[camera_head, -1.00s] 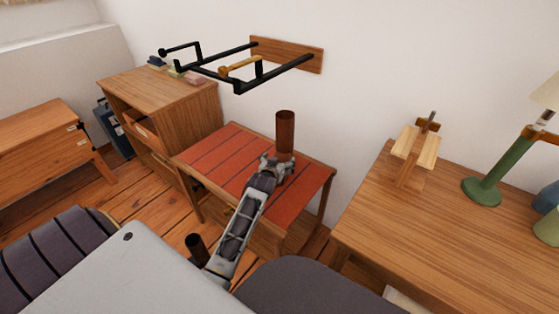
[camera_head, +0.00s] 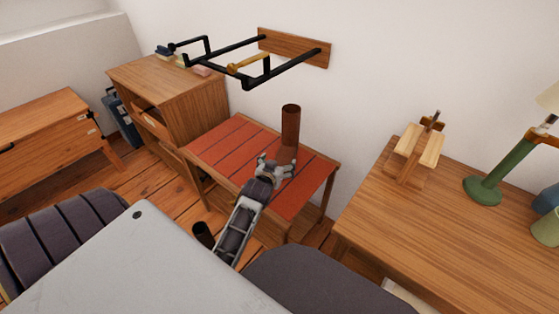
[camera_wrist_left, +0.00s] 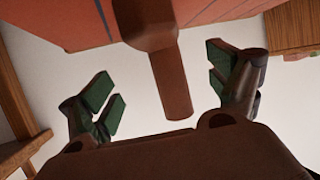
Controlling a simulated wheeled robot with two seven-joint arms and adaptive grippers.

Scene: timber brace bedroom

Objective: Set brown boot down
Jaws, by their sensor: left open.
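The brown boot (camera_head: 290,126) stands upright on the red slatted top of a small wooden table (camera_head: 236,150). In the head view my left gripper (camera_head: 276,164) is at the near side of the boot, with its fingers spread. The left wrist view shows the boot's shaft (camera_wrist_left: 170,80) between the two open fingers (camera_wrist_left: 163,88), with a visible gap on each side. The lower part of the boot is partly hidden by the gripper in the head view. My right gripper is not in view.
A black rail rack (camera_head: 255,80) projects from the wall above the table. A wooden cabinet (camera_head: 165,85) stands left, and a desk (camera_head: 470,240) with a green lamp (camera_head: 488,182) right. A dark tube-shaped thing (camera_head: 203,233) shows beside my arm. The table's left half is clear.

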